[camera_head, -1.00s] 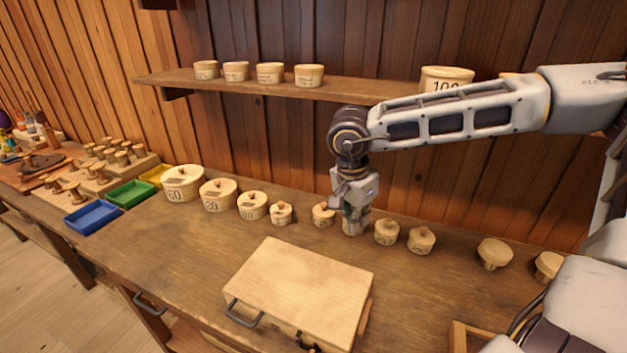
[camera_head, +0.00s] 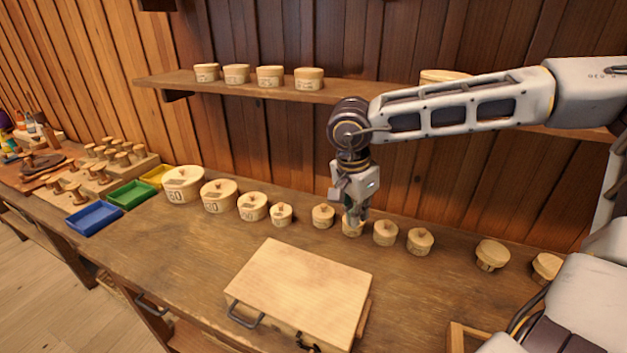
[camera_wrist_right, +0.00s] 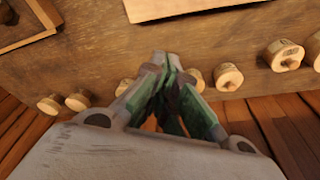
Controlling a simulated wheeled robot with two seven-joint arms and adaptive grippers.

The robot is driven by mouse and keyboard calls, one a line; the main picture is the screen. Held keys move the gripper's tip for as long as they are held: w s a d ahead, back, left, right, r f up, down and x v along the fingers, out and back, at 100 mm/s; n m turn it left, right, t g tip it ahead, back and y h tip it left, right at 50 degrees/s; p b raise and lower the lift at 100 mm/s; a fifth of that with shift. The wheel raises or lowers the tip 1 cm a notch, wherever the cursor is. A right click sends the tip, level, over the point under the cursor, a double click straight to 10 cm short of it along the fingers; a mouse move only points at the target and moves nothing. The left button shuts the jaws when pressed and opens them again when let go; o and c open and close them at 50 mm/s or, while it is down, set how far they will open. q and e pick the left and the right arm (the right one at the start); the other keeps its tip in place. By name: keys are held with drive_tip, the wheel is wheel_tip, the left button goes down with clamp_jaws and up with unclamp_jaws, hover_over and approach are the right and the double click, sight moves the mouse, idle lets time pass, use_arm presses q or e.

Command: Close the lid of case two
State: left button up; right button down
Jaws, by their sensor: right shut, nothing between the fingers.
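A pale rectangular wooden case (camera_head: 300,285) with a dark handle sits at the front middle of the bench. Its flat top lies down over the body; no number on it is readable. A pale edge, likely this case (camera_wrist_right: 180,8), shows at the top of the right wrist view. My right gripper (camera_head: 355,218) is shut and empty, pointing down in the row of small round lidded boxes behind the case. It hides part of one small box (camera_head: 352,230). In the right wrist view its fingertips (camera_wrist_right: 165,62) are together. My left gripper is out of view.
Round lidded boxes (camera_head: 184,185) line the back of the bench. Blue (camera_head: 94,218) and green trays stand at left near wooden spools. A shelf (camera_head: 200,87) with several pots runs behind my arm. Bare bench lies between the row and the case.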

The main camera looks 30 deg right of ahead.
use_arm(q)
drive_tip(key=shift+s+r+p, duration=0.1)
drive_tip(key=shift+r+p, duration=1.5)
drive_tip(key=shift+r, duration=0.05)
use_arm(e)
drive_tip(key=shift+r, duration=2.9)
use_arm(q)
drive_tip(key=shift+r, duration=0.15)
use_arm(e)
drive_tip(key=shift+r, duration=0.1)
use_arm(q)
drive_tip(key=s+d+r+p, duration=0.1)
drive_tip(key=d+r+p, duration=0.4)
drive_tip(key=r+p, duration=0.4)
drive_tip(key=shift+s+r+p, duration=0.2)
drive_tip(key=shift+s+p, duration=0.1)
drive_tip(key=shift+p, duration=0.05)
use_arm(e)
wheel_tip(320, 180, up, 10)
drive_tip(key=shift+f, duration=0.2)
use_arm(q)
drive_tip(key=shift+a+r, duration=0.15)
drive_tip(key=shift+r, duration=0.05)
use_arm(e)
drive_tip(key=shift+r, duration=0.2)
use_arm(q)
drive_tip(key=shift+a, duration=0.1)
use_arm(e)
drive_tip(key=shift+f, duration=0.1)
